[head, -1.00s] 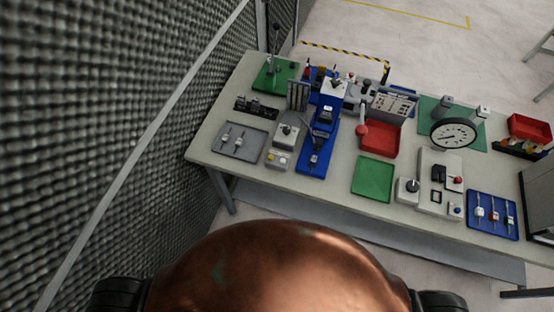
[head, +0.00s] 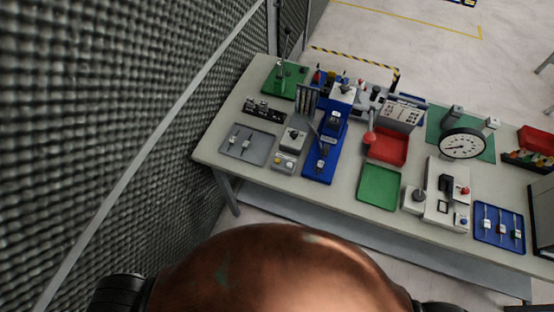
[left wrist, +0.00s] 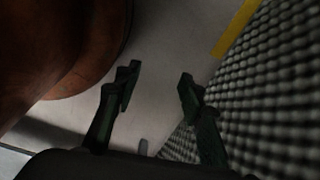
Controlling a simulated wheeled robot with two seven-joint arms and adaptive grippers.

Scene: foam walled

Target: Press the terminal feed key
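The bench holds several controls, and I cannot read any label that marks the terminal feed key. A small grey box with light and yellow buttons (head: 284,162) sits at the front edge, left of a blue press-like machine (head: 325,150). A grey box with a dark knob (head: 293,138) stands just behind it. A pale control panel (head: 447,195) with red and blue buttons is farther right. My left gripper (left wrist: 158,88) is open and empty in the left wrist view, above the floor beside the foam wall and away from the bench. My right gripper is not in view.
The grey foam wall (head: 120,130) runs along the left, close to the bench (head: 330,195). A grey tray (head: 248,146), green tray (head: 379,186), red tray (head: 387,146), blue tray (head: 499,228) and round dial (head: 462,143) stand on the bench. Floor shows before it.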

